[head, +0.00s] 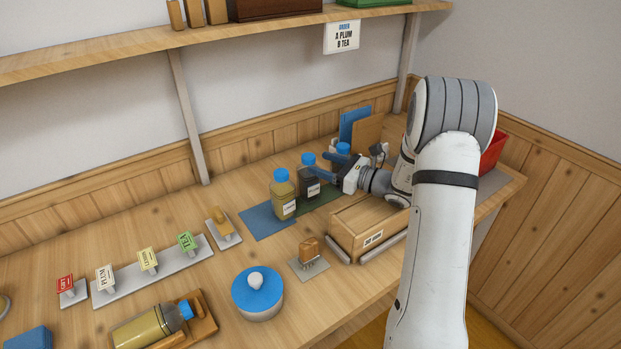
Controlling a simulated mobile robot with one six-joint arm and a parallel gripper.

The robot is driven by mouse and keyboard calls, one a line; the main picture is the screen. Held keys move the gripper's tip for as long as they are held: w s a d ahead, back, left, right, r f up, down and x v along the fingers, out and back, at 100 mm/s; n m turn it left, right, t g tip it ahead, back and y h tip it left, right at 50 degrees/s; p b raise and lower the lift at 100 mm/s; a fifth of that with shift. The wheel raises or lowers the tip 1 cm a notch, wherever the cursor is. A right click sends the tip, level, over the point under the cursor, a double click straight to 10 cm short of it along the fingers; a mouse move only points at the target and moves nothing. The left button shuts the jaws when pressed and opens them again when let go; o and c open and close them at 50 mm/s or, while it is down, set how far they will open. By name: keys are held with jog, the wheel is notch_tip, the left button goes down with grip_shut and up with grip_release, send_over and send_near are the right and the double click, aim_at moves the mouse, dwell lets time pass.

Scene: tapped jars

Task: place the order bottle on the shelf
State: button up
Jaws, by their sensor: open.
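A yellowish bottle (284,200) with a blue cap stands upright on the blue mat (262,222). Behind it to the right, a dark bottle (308,186) with a blue cap stands on the dark green mat (322,202). My gripper (324,169) is open, its blue fingers pointing left at the dark bottle's upper part; I cannot tell whether they touch it. Another blue cap (343,148) shows behind my gripper. A yellowish bottle (143,331) lies in a wooden cradle at the front left. The shelf (240,38) runs along the wall above. An order card (341,37) reads "A PLUM, B TEA".
A wooden crate (365,228) stands below my forearm. A brush (309,252), a blue lidded jar (257,293) and tags, including plum (106,277) and tea (186,242), stand on the counter. A red bin (492,152) is at the right. Boxes occupy part of the shelf; its left stretch is bare.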

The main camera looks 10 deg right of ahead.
aim_at(303, 158)
jog(key=x, duration=0.5)
jog(key=shift+s+a+r+p, duration=0.25)
jog(key=shift+a+p, duration=0.15)
jog(key=shift+a, duration=0.1)
jog(key=shift+w+a, duration=0.35)
jog(key=shift+w, duration=0.05)
jog(key=shift+c, duration=0.6)
jog(key=shift+f, duration=0.1)
grip_shut()
